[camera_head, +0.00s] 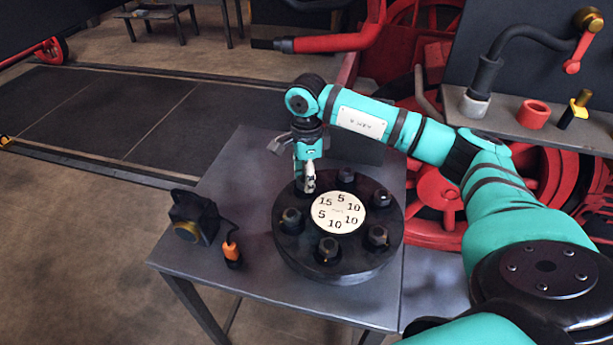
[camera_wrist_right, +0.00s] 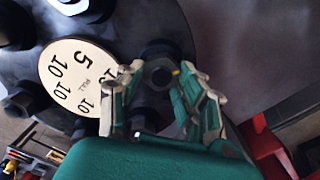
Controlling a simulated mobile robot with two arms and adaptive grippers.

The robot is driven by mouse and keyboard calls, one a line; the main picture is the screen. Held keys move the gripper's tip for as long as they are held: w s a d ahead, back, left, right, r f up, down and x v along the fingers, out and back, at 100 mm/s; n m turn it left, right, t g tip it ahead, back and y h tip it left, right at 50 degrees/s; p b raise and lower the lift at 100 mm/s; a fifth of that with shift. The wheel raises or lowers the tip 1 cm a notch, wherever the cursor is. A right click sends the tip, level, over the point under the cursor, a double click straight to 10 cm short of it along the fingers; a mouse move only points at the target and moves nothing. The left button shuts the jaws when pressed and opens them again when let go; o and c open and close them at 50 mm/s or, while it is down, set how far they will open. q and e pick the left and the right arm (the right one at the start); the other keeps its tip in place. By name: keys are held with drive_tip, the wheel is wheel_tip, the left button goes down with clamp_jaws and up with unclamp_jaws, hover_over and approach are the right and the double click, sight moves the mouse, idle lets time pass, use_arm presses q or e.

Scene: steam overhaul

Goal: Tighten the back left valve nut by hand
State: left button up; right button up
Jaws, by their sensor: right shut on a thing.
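The round dark valve cover (camera_head: 340,262) lies on the metal table with several black nuts around its rim. A white disc (camera_head: 338,213) with the numbers 5, 10 and 15 sits in its middle. My right gripper (camera_head: 308,180) points down at the back left nut and is shut on it. The gripper largely hides this nut in the head view. In the right wrist view the back left nut (camera_wrist_right: 160,72) shows between the two fingers of my right gripper (camera_wrist_right: 160,88). My left gripper is not in view.
A black box-shaped device with a brass-coloured knob (camera_head: 190,220) and an orange-and-black tool (camera_head: 232,252) stand left of the cover on the table (camera_head: 235,180). A shelf at the right holds a red ring (camera_head: 533,115) and a yellow-and-black part (camera_head: 577,108). Red machinery stands behind.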

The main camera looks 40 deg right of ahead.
drive_tip(key=o, duration=1.1)
drive_tip(key=shift+o, duration=0.2)
wheel_tip(320, 180, up, 12)
idle(0.3)
